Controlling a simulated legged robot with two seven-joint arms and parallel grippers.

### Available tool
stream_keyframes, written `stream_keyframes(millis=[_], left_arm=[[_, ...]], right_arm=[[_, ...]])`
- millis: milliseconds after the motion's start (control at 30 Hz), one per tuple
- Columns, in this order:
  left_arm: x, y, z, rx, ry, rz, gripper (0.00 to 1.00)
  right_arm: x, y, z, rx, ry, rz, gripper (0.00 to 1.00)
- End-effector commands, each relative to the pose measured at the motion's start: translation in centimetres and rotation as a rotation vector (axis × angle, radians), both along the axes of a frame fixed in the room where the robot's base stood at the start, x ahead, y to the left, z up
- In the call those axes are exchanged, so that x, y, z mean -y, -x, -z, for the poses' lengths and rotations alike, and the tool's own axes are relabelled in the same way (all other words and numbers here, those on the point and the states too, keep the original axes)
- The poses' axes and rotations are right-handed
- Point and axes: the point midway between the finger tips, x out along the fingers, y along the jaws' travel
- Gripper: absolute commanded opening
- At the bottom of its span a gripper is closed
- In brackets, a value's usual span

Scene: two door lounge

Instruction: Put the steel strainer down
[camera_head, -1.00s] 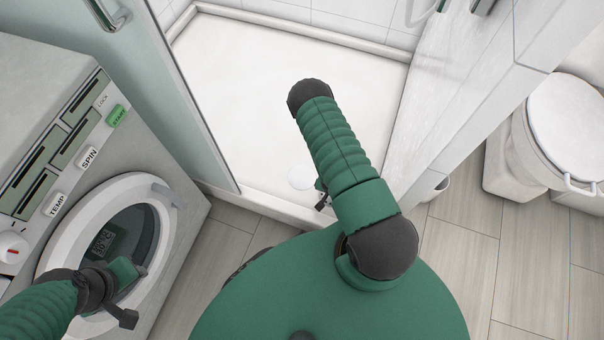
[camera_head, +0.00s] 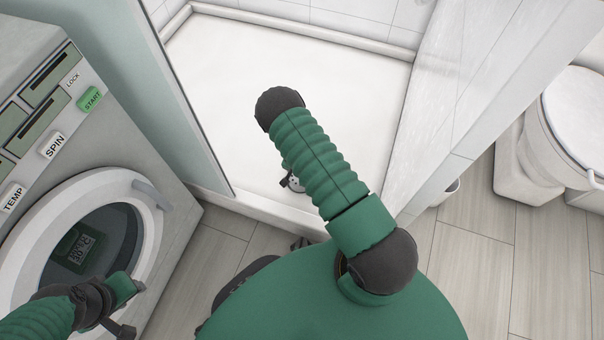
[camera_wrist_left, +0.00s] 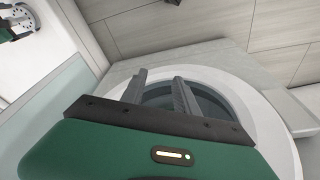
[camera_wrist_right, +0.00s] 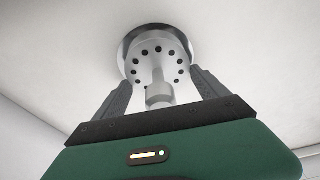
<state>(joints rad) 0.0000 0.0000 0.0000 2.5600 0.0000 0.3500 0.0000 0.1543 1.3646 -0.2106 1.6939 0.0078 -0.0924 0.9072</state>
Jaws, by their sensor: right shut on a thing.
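The steel strainer (camera_wrist_right: 157,60) is a shiny round piece with a ring of holes and a central stem. In the right wrist view it sits between the fingers of my right gripper (camera_wrist_right: 160,82), which is shut on it. Behind it is the white shower floor; I cannot tell whether it touches. In the head view the strainer (camera_head: 295,184) shows only partly, beside my right forearm, which hides most of the right gripper. My left gripper (camera_wrist_left: 160,80) is open and empty, in front of the washing machine door; it also shows in the head view (camera_head: 132,305).
The white shower tray (camera_head: 225,75) has a raised front edge and wide bare floor. A glass panel (camera_head: 160,90) stands on its left and a white wall on its right. The washing machine (camera_head: 165,200) is close on the left; a toilet (camera_head: 575,120) stands at right.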

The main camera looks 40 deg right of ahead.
Motion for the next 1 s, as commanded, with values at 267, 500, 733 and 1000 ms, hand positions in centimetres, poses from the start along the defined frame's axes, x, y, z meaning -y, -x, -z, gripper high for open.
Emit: stream_keyframes(millis=[267, 500, 733, 1000], left_arm=[[0.0, 0.0, 0.1, 0.000, 0.000, 0.000, 0.36], [0.0, 0.0, 0.1, 0.000, 0.000, 0.000, 0.36], [0.0, 0.0, -2.5, 0.000, 0.000, 0.000, 0.36], [0.0, 0.0, -6.2, 0.000, 0.000, 0.000, 0.36]], right_arm=[[0.0, 0.0, 0.2, 0.000, 0.000, 0.000, 0.97], [0.0, 0.0, 0.2, 0.000, 0.000, 0.000, 1.00], [-0.7, 0.3, -3.6, 0.001, 0.000, -0.001, 1.00], [-2.2, 1.3, -10.1, 0.001, 0.000, 0.000, 1.00]])
